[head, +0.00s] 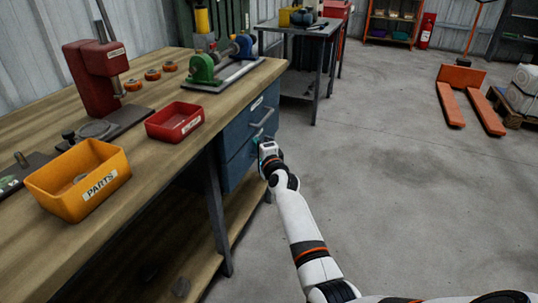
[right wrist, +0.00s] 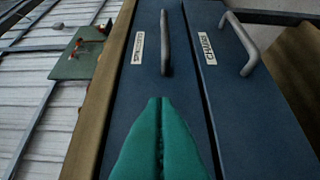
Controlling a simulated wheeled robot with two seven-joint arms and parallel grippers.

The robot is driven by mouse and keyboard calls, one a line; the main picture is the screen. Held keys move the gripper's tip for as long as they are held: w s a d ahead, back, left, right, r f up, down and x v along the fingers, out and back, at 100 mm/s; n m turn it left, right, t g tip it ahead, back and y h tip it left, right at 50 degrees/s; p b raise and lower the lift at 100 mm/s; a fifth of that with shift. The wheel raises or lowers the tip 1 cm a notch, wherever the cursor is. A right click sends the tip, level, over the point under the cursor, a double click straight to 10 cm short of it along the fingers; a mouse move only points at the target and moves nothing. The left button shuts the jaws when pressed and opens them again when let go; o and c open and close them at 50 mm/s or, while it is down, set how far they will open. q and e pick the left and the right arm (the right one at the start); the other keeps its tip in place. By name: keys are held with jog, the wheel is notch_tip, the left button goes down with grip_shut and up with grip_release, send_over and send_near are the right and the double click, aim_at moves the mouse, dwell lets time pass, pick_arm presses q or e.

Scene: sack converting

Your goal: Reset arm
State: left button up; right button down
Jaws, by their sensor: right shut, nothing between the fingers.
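My right arm reaches in from the bottom right of the head view. Its white gripper (head: 264,144) is in front of the blue drawer unit (head: 235,168) under the workbench. In the right wrist view the green fingertips (right wrist: 160,105) are together with nothing between them. They point at the blue drawer fronts, apart from the grey handles (right wrist: 165,45). Both drawers look shut. I cannot tell whether the fingertips touch the drawer front. My left gripper is not in view.
The wooden workbench (head: 150,165) holds a yellow parts bin (head: 65,205), a red bin (head: 160,128), a red press (head: 92,80) and a green fixture (head: 203,70). A grey table (head: 310,32) stands behind. The concrete floor to the right is clear up to an orange pallet truck (head: 460,77).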

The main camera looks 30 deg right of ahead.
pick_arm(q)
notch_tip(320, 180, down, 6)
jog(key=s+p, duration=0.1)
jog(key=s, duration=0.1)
pick_arm(e)
jog(key=s, duration=0.7)
